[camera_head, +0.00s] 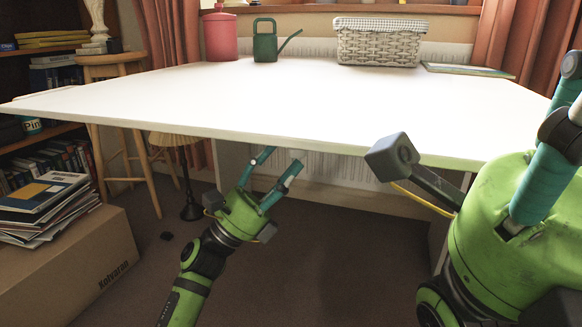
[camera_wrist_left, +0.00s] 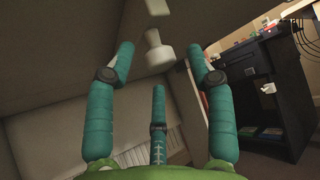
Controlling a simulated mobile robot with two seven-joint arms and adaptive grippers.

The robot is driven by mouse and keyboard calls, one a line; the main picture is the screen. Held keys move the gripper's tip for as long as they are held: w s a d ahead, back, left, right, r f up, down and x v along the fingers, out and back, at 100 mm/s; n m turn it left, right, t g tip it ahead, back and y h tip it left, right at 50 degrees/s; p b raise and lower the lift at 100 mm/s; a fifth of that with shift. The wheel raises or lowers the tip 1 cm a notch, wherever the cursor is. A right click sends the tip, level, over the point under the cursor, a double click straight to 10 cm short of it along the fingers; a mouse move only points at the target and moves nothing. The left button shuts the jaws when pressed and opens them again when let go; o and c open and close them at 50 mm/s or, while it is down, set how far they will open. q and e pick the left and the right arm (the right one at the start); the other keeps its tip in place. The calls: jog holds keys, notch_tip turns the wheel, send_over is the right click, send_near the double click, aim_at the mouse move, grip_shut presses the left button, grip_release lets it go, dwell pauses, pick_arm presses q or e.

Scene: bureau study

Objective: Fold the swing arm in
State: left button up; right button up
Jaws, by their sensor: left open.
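A white table-like leaf (camera_head: 300,100) spreads across the head view. My left gripper (camera_head: 279,163) is below its front edge, with its fingers pointing up and spread.
A pink canister (camera_head: 220,38), a green watering can (camera_head: 265,45) and a wicker basket (camera_head: 378,45) stand at the leaf's back. A cardboard box (camera_head: 75,262) with books on it stands at left. A stool (camera_head: 147,170) and lamp (camera_head: 188,180) are behind.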

pick_arm(q)
jog(key=shift+x, duration=0.8)
grip_shut()
